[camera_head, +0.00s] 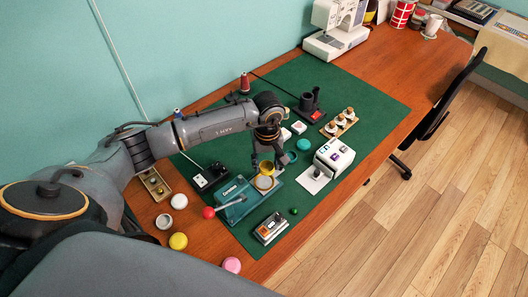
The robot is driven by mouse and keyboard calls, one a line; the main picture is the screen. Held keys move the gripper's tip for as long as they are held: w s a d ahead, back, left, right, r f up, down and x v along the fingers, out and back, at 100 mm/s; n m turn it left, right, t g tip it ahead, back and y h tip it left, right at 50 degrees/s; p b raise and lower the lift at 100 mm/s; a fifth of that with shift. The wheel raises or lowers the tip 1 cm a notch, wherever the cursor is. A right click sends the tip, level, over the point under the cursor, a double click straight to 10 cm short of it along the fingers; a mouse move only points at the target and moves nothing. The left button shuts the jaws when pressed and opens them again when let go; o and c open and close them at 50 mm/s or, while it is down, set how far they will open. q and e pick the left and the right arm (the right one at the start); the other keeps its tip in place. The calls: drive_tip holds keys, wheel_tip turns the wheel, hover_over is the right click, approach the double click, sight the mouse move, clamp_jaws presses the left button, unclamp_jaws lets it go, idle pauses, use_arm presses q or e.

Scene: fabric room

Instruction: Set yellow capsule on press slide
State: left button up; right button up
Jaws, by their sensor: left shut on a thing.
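My left gripper (267,166) reaches in from the left and points down over the green mat. It is shut on a yellow capsule (266,168), which shows as a round yellow rim between the fingers. Just below is the press slide (269,192), a light plate at the right end of the teal press (234,202). I cannot tell whether the capsule touches the slide. The press has a lever with a red ball (208,212). The fingers partly hide the capsule. My right gripper is not in view.
A white machine (335,157) stands right of the press, with a teal round dish (304,144) behind it. A small grey device (270,228) lies in front. White, yellow (178,241) and pink (232,265) round pieces lie on the wood at left and front. A sewing machine (338,25) stands behind.

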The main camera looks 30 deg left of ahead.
sight(264, 181)
use_arm(q)
drive_tip(key=shift+a+f+n, duration=0.3)
drive_tip(key=shift+a, duration=0.1)
drive_tip(key=shift+f, duration=0.2)
drive_tip(key=shift+f+b, duration=1.5)
drive_tip(key=shift+f, duration=1.35)
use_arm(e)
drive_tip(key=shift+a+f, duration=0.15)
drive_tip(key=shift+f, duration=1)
use_arm(q)
drive_tip(key=shift+b, duration=0.5)
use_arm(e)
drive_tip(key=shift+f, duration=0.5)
use_arm(q)
drive_tip(key=shift+f+b, duration=0.5)
drive_tip(key=shift+b, duration=0.1)
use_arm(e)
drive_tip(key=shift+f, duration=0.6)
use_arm(q)
drive_tip(key=o, duration=0.5)
drive_tip(key=shift+r, duration=0.1)
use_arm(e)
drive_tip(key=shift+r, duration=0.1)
